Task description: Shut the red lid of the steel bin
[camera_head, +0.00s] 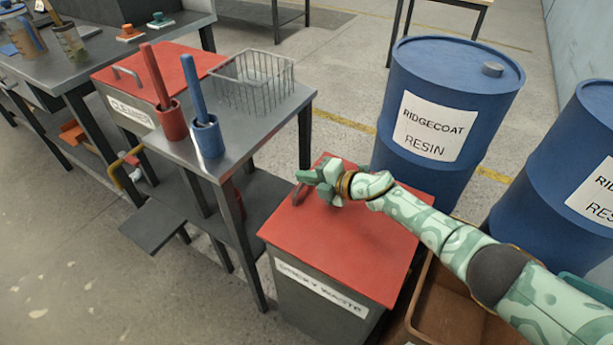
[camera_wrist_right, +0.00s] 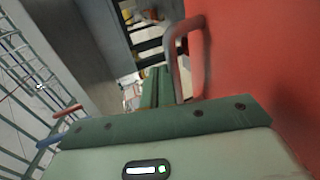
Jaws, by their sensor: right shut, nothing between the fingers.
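The steel bin (camera_head: 310,300) is a grey box labelled as waste, standing at the lower middle of the head view. Its red lid (camera_head: 345,245) appears to lie flat over the top, with no clear gap along the near edge. A bar handle (camera_head: 298,194) sits at the lid's left edge; it also shows in the right wrist view (camera_wrist_right: 177,62). My right gripper (camera_head: 310,177) is shut and empty, right by the handle, and partly hides the lid's far part. I cannot tell whether it touches the handle. My left gripper is out of view.
Blue resin drums (camera_head: 445,85) stand behind and right. A brown open crate (camera_head: 455,310) is beside the bin.

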